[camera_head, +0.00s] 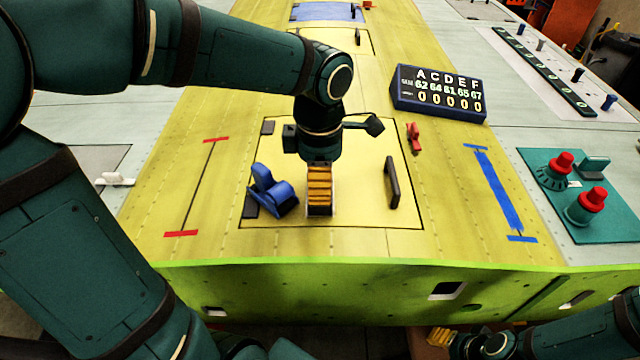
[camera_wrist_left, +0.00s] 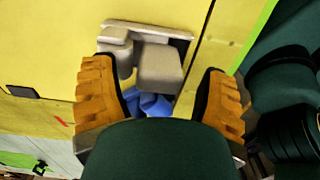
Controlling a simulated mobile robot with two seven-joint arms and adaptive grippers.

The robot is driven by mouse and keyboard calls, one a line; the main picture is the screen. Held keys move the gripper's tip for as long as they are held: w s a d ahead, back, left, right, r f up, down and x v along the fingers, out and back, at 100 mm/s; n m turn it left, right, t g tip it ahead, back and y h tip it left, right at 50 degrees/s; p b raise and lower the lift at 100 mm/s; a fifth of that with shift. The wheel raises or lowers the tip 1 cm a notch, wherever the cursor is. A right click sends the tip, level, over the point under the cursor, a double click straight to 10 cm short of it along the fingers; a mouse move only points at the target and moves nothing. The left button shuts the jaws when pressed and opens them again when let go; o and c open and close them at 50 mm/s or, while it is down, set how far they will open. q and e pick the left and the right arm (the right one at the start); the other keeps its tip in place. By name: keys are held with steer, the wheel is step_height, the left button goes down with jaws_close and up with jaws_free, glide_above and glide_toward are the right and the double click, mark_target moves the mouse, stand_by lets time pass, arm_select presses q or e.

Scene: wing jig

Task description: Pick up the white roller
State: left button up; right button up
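A pale off-white object (camera_wrist_left: 155,62), apparently the white roller, shows in the left wrist view between the fingertips, on the yellow panel. It has a rounded block, a smaller knob and a flat strip. In the head view I cannot make it out behind my left gripper. My left gripper (camera_head: 320,190) points down over the panel. Its two orange fingers stand apart in the wrist view (camera_wrist_left: 162,95), with a gap around the object. Contact cannot be seen. A blue tool (camera_head: 270,190) stands just left of the gripper. My right gripper (camera_head: 440,338) is partly visible at the bottom edge.
A black handle (camera_head: 392,182) stands right of the left gripper. A red clip (camera_head: 414,138) and a dark number display (camera_head: 438,95) are farther right. Red-topped knobs (camera_head: 592,199) sit on a teal plate. The wing's green front edge (camera_head: 350,264) is near me.

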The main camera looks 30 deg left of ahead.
arm_select(q)
jaws_close()
step_height(320, 180, up, 10)
steer(key=shift+r+p, duration=0.1)
steer(key=shift+p, duration=0.55)
steer(key=c, duration=0.8)
jaws_free()
steer(key=shift+c, duration=0.2)
